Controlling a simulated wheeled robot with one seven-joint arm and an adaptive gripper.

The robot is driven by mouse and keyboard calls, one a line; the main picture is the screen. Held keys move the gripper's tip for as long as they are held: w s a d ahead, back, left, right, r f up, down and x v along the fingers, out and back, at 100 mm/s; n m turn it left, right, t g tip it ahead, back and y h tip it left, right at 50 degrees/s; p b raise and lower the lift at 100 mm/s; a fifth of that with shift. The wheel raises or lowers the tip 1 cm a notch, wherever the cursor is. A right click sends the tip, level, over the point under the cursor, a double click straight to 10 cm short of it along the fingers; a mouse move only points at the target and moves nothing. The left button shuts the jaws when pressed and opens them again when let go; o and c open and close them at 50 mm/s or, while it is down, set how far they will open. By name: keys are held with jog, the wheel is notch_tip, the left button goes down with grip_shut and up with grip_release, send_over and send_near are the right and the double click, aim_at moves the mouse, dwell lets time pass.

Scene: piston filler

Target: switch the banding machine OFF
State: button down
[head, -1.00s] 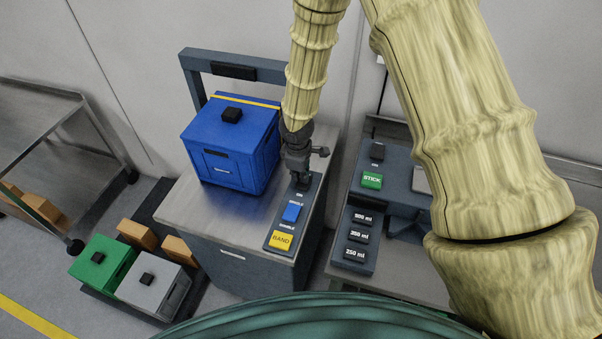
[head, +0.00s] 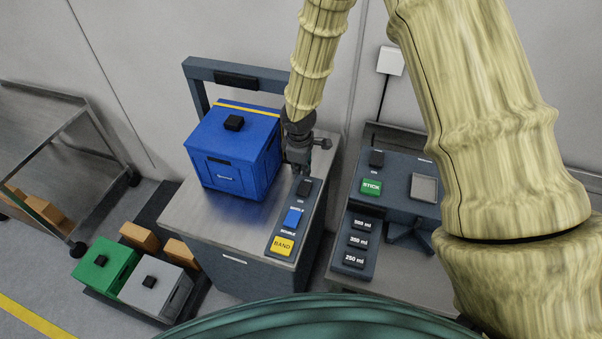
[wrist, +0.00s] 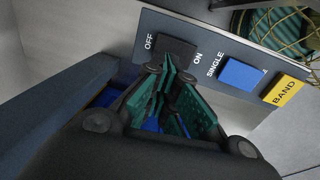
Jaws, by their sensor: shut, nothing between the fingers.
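The banding machine (head: 212,243) is a steel-topped cabinet with a dark arch at its back. Its control panel (head: 296,220) lies on the right of the top. The black OFF/ON switch (head: 304,187) is at the panel's far end. In the wrist view the switch (wrist: 176,50) sits between the words OFF and ON, partly hidden by my fingertips. Which way it is tipped I cannot tell. My gripper (head: 301,170) is shut and empty, close to the switch on its far side. In the wrist view my gripper (wrist: 170,85) has its fingertips near the switch; contact is unclear.
A blue crate (head: 232,155) with a yellow band stands left of my gripper. On the panel are a blue SINGLE switch (head: 293,217) and a yellow BAND button (head: 282,245). A filler station (head: 400,175) stands to the right. Green (head: 100,262) and grey (head: 150,285) crates sit lower left.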

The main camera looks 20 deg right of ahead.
notch_tip(320, 180, up, 8)
jog(key=b, duration=0.2)
jog(key=shift+w+d+r+b, duration=0.2)
jog(key=shift+w+d+b, duration=0.1)
jog(key=shift+w, duration=0.1)
dwell(0.4)
